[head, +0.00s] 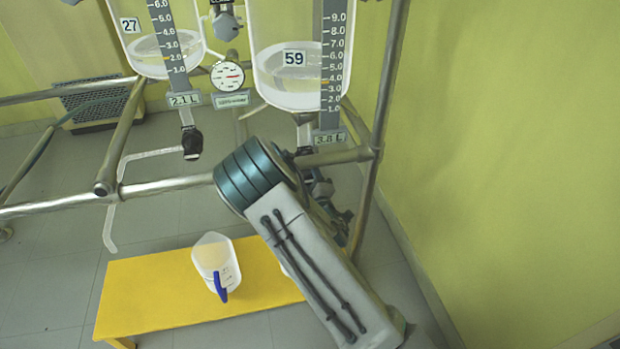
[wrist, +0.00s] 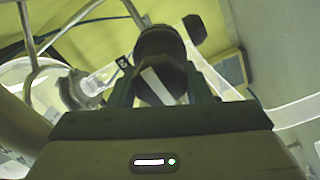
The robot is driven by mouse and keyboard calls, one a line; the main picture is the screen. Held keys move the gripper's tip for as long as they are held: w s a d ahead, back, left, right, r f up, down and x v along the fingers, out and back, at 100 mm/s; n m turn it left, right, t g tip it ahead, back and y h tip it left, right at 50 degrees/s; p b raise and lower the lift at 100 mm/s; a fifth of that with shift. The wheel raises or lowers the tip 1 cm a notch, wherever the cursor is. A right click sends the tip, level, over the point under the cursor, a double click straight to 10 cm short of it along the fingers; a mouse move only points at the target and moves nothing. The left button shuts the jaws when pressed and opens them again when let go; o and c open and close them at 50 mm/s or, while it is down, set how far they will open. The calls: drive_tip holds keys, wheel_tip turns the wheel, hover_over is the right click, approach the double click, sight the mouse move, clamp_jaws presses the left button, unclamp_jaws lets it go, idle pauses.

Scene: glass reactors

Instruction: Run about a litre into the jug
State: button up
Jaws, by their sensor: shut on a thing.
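A translucent jug (head: 213,262) with a blue handle stands on a yellow bench (head: 150,290); I cannot tell if liquid is in it. In the wrist view, my gripper (wrist: 160,88) is shut on a dark round valve handle (wrist: 160,42) with a white stripe. In the head view my arm hides the gripper and most of the outlet below vessel 59.
Metal frame bars (head: 383,90) run around the vessels. A bent outlet pipe (head: 112,215) hangs left of the jug from vessel 27's side. A pressure gauge (head: 228,76) sits between the vessels. A green wall stands at right.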

drive_tip(key=shift+f, duration=0.1)
drive_tip(key=o, duration=1)
drive_tip(key=v, duration=1.4)
drive_tip(key=shift+p, duration=0.3)
drive_tip(key=shift+w+a, duration=0.1)
